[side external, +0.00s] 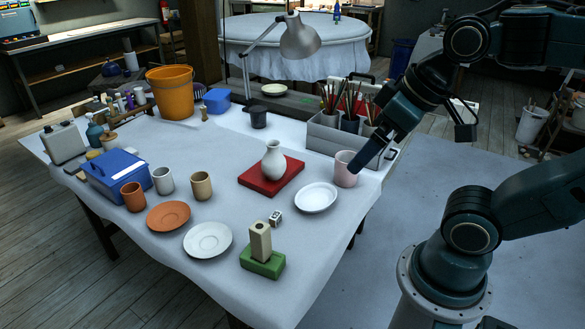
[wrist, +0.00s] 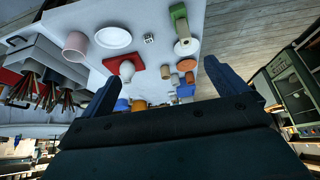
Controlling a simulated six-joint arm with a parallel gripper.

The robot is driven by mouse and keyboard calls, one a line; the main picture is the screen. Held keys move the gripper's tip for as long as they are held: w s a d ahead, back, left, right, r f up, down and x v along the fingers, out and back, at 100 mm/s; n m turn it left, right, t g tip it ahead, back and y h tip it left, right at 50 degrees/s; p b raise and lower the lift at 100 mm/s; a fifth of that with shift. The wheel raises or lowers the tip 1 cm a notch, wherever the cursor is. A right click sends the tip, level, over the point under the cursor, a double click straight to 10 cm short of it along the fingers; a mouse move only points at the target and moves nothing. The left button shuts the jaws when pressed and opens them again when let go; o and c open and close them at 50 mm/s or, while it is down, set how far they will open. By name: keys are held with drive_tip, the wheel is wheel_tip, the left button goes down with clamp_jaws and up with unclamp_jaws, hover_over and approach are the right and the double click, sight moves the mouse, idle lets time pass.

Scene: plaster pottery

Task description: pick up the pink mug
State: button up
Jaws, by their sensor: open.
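The pink mug (side external: 343,170) stands upright on the white-covered table, right of a white plate (side external: 316,197) and in front of the grey brush box. In the wrist view the pink mug (wrist: 76,46) is at the upper left, outside the span between the fingers. My gripper (side external: 362,162) is open and empty; its finger overlaps the mug's right edge in the side view. In the wrist view my gripper (wrist: 160,70) has its two fingers wide apart, with the mug not between them. Contact with the mug is not visible.
A grey box (side external: 323,137) holds brushes behind the mug. A white vase (side external: 273,160) stands on a red block (side external: 258,182). A beige block (side external: 260,240) stands on a green block (side external: 262,264). Cups, saucers and a blue box (side external: 117,174) are at left.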

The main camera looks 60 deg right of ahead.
drive_tip(key=w+d+f+m+g+h, duration=0.1)
drive_tip(key=w+d+m+g, duration=0.2)
drive_tip(key=w+d+m, duration=0.8)
drive_tip(key=w+d+f+m+g, duration=0.1)
drive_tip(key=w+d+f, duration=0.1)
drive_tip(key=d+f, duration=0.45)
drive_tip(key=w+d+f+m+g+y, duration=0.15)
drive_tip(key=d+f, duration=0.25)
drive_tip(key=d, duration=0.6)
drive_tip(key=w+d+f+m+h, duration=0.1)
drive_tip(key=w+d+f, duration=0.2)
drive_tip(key=d+f, duration=0.35)
wheel_tip(320, 180, down, 7)
drive_tip(key=d, duration=0.1)
drive_tip(key=shift+d, duration=0.15)
drive_tip(key=shift+n+y, duration=0.25)
